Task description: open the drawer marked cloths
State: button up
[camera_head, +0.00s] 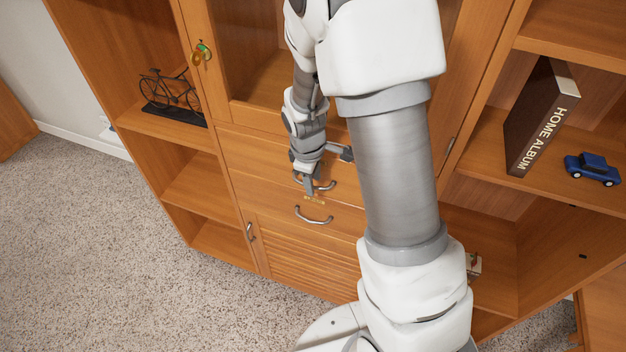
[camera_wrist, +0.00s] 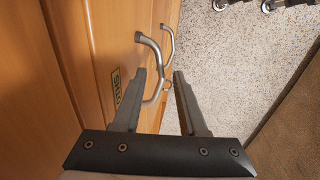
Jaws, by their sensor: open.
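A wooden cabinet holds two stacked drawers with curved metal handles. The upper handle (camera_head: 325,186) is partly covered by my gripper, and the lower handle (camera_head: 314,217) is in plain view. My gripper (camera_head: 307,186) is open at the upper handle. In the wrist view, the near handle (camera_wrist: 150,52) reaches down between the open fingers of my gripper (camera_wrist: 172,75); I cannot tell if they touch it. A yellow label (camera_wrist: 115,88) sits on the wood left of the fingers, turned sideways and partly cut off; its letters look like part of "CLOTHS". Both drawers look shut.
A louvred door (camera_head: 300,262) lies below the drawers. Right shelves hold a home album (camera_head: 540,118) and a blue toy car (camera_head: 591,168). Carpet (camera_head: 110,240) in front is clear.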

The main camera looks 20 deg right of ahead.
jog(key=shift+f, duration=0.35)
jog(key=shift+c, duration=0.4)
grip_shut()
dwell(0.9)
